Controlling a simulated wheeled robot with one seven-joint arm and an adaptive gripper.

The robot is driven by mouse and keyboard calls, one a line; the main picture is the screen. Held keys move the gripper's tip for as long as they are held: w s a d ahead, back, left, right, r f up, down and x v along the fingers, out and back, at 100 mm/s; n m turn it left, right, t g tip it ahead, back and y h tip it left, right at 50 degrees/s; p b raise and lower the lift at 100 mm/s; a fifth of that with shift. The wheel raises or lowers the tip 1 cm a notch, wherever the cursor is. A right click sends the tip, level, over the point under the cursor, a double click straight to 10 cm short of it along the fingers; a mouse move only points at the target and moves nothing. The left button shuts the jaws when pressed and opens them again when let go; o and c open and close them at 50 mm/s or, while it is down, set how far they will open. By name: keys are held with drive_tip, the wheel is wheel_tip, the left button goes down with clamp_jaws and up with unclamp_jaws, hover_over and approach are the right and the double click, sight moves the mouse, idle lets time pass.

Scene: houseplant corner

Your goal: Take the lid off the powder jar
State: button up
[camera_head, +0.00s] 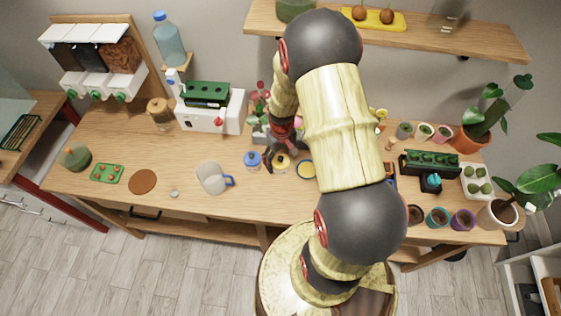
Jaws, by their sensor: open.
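My gripper (283,163) points down over the middle of the table and is open. A small round jar with a yellowish top (281,162) shows between its dark fingers, partly hidden by them. I cannot tell whether the fingers touch it. A small jar with a blue lid (252,159) stands just left of my gripper, with the lid on. Which of the two is the powder jar cannot be told for sure from this view.
A clear mug with a blue handle (212,178) stands left of the jars. A white machine with a green top (209,110) and flowers (260,100) stand behind. Small pots (438,217) and a dark green tray (430,162) are at right.

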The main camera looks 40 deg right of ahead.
drive_tip(key=c, duration=0.4)
drive_tip(key=c, duration=0.6)
drive_tip(key=shift+o, duration=0.2)
drive_tip(key=shift+r, duration=0.1)
